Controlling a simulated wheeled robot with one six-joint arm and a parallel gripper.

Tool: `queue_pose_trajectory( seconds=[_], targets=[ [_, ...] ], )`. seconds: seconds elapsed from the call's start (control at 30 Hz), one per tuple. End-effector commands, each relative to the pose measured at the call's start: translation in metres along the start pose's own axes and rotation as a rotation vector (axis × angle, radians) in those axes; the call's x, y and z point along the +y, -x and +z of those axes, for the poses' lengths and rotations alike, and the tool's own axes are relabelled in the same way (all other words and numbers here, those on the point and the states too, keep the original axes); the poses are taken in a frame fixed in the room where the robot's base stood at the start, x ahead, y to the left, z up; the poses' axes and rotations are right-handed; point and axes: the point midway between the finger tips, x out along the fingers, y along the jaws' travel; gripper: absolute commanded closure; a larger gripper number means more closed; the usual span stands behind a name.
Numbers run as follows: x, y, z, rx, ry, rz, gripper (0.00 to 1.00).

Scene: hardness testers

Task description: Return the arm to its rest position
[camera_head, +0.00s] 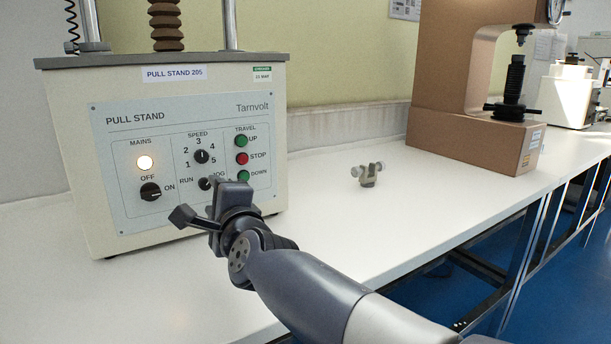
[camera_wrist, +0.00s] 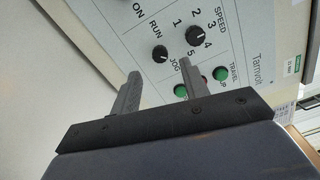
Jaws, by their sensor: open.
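My arm reaches from the lower right of the head view toward the pull stand (camera_head: 120,215). My gripper (camera_head: 212,196) is just in front of the lower part of its control panel. In the wrist view my gripper (camera_wrist: 163,88) has its two fingers apart, with nothing between them but the panel behind. The run/jog knob (camera_wrist: 160,54) shows just beyond the fingers. One finger partly covers the travel buttons there. I cannot tell whether a fingertip touches the panel. The mains lamp (camera_head: 145,162) is lit.
A small metal fitting (camera_head: 368,174) stands on the white bench (camera_head: 330,240) to the right of the pull stand. A brown hardness tester (camera_head: 440,90) stands farther right, with a pale machine (camera_head: 570,95) behind. The bench between them is mostly clear; its front edge drops to blue floor.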

Motion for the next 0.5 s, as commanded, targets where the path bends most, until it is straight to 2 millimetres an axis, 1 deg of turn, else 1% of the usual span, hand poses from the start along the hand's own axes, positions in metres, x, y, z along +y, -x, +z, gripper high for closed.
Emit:
queue_pose_trajectory(
  seconds=[0.03, 0.37, 0.4, 0.5],
  targets=[
    [-0.002, 0.009, 0.001, -0.001, 0.0, -0.001, 0.57],
    [-0.002, 0.06, 0.001, -0.001, 0.0, -0.002, 0.57],
    [0.002, 0.053, 0.0, 0.001, 0.0, 0.002, 0.57],
    [0.003, 0.035, -0.001, 0.001, 0.0, 0.003, 0.57]
  ],
)
